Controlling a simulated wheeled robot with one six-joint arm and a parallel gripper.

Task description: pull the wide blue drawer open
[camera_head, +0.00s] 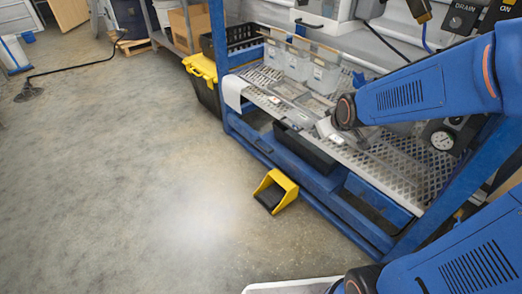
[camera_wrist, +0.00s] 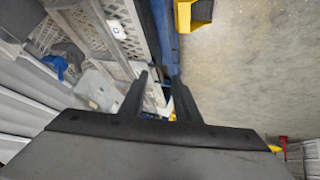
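A long blue front (camera_head: 290,165) runs low along the bench, below the perforated shelf; I take it for the wide blue drawer, though its handle is not clear to me. In the head view my blue arm reaches over the shelf, and its end largely hides my gripper. In the wrist view my gripper (camera_wrist: 163,78) has its two dark fingers apart, with nothing seen held between them. A blue bar (camera_wrist: 166,35) along the bench edge lies beyond the fingertips. I cannot tell whether the fingers touch it.
The perforated shelf (camera_head: 400,170) carries several clear bins (camera_head: 322,75). A black tray (camera_head: 304,150) sits beneath its edge. A yellow pedal-like block (camera_head: 276,190) stands on the floor before the bench. A yellow-lidded black tote (camera_head: 203,80) stands left. The concrete floor (camera_head: 130,170) is mostly clear.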

